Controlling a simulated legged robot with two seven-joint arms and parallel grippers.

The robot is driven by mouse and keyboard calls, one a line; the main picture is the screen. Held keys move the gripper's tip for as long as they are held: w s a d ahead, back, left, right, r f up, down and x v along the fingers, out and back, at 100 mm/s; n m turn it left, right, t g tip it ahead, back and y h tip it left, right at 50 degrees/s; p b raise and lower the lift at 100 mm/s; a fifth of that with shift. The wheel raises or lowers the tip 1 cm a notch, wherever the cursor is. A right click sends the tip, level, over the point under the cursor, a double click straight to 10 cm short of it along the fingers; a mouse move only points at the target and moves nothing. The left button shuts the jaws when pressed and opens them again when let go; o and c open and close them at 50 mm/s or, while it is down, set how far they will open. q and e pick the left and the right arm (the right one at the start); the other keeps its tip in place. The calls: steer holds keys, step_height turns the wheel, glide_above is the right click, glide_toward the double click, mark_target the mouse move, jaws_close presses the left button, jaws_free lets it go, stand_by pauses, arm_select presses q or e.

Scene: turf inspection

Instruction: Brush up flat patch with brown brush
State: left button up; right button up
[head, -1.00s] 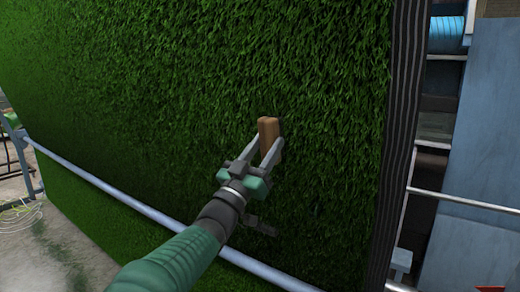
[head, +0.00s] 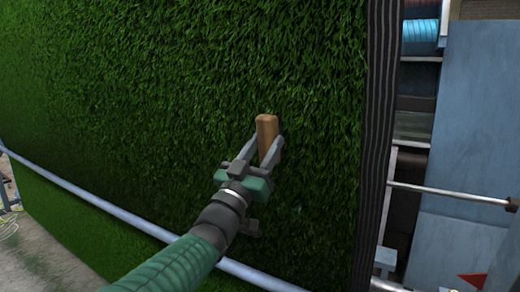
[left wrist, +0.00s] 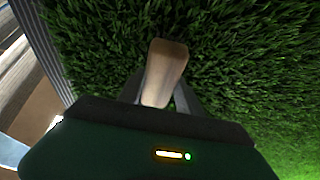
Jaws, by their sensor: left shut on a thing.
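A large panel of green turf (head: 180,90) stands upright and fills most of the head view. My left gripper (head: 268,150) is shut on the brown brush (head: 267,126), which is held up against the turf near the panel's right side. In the left wrist view the brush (left wrist: 164,72) stands between the fingers, with grass behind it. Its bristle side is hidden, so I cannot tell how firmly it touches the turf. I cannot make out a flat patch clearly. My right gripper is not in view.
A dark striped edge (head: 374,140) bounds the turf on the right. A grey rail (head: 110,202) runs along the panel's lower part. Beyond the edge are shelves with a blue roll (head: 420,36), a blue-grey board (head: 475,150) and a small red flag (head: 472,281).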

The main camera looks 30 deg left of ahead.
arm_select(q)
steer(key=shift+d, duration=0.6)
steer(key=shift+d+b, duration=1.95)
steer(key=shift+d, duration=1.05)
steer(key=s+f+b, duration=0.2)
steer(key=s+b, duration=0.4)
steer(key=s, duration=0.2)
steer(key=shift+a, duration=0.3)
steer(key=shift+f, duration=0.15)
